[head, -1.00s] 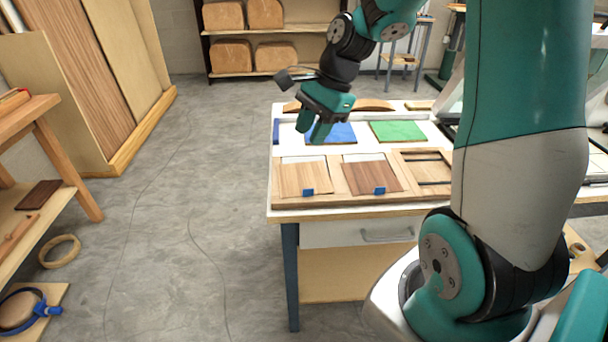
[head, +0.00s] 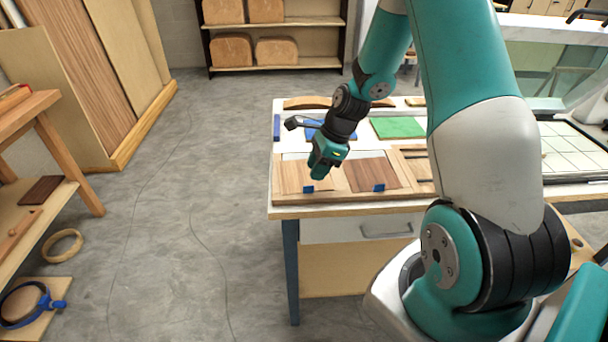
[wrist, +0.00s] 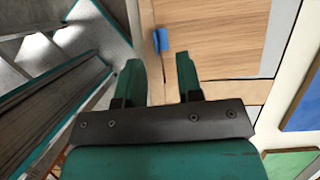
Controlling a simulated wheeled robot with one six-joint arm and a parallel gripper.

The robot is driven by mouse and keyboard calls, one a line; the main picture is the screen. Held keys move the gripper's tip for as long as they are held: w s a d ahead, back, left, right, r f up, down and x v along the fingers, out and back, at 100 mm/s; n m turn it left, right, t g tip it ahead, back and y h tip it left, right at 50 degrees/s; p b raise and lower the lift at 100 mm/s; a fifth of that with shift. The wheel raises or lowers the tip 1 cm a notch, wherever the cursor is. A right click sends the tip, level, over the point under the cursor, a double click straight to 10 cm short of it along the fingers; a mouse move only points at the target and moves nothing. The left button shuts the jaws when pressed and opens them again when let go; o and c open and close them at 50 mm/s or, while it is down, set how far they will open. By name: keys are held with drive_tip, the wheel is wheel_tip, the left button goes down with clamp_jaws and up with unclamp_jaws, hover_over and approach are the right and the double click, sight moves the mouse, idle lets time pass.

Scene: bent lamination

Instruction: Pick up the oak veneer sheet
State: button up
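The oak veneer sheet (head: 293,174), pale brown, lies flat in the left bay of a wooden tray, with a blue tab (head: 308,189) at its front edge. In the wrist view the sheet (wrist: 215,38) fills the upper part, with its blue tab (wrist: 161,39) at the left. My gripper (head: 317,174) hangs above the tray by the sheet's right side. In the wrist view my gripper (wrist: 160,78) is open, its fingers apart with nothing seen between them. The gap between fingertips and sheet is hard to judge.
A darker veneer sheet (head: 371,174) with its own blue tab lies to the right in the same tray (head: 350,197). Blue and green panels (head: 398,127) lie behind, with a curved wooden piece (head: 305,102) at the back. Open floor lies left of the table.

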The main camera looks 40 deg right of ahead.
sight(310, 183)
drive_tip(key=x, duration=0.3)
drive_tip(key=p+x, duration=0.1)
drive_tip(key=x, duration=0.1)
drive_tip(key=shift+s+a+f, duration=0.1)
drive_tip(key=shift+s, duration=0.15)
clamp_jaws()
